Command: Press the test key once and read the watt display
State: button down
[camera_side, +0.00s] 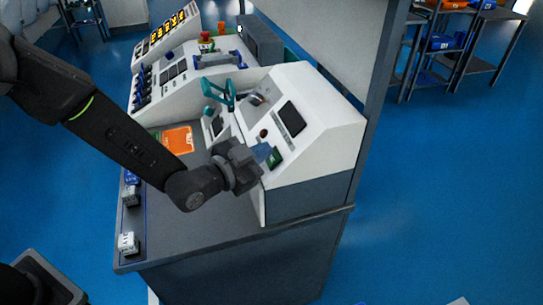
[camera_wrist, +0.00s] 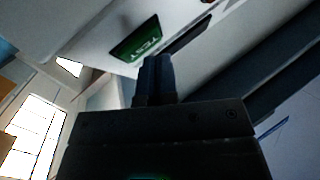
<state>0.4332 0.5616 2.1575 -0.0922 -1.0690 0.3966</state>
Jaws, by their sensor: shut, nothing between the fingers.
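The test key is a green plate with pale "TEST" lettering. It shows in the wrist view (camera_wrist: 136,40), and in the side view (camera_side: 275,158) on the sloped front of the white console (camera_side: 325,135). My gripper (camera_side: 263,152) is shut and empty, with its bluish fingers just left of the key. In the wrist view my closed fingertips (camera_wrist: 155,62) are close to the key's lower right edge; I cannot tell whether they touch. A dark rectangular screen (camera_side: 291,118) sits above the key. No digits are readable on it, and I cannot tell whether it is the watt display.
A dark round knob (camera_side: 263,133) sits near the screen. A teal clamp-like fixture (camera_side: 219,94) stands on the console's left. An orange tray (camera_side: 177,139) lies on the grey bench behind my arm. The bench's front is mostly clear.

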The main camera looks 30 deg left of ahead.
jog(key=shift+w+d+f, duration=0.2)
jog(key=shift+f, duration=0.05)
dwell(0.8)
jog(key=shift+a+r, duration=0.1)
jog(key=shift+s+a+r, duration=0.3)
jog(key=shift+s+r, duration=0.1)
jog(key=shift+r, duration=0.05)
jog(key=shift+s+a+r, duration=0.65)
jog(key=shift+r, duration=0.25)
jog(key=shift+s+a+r, duration=0.6)
jog(key=shift+r, duration=0.3)
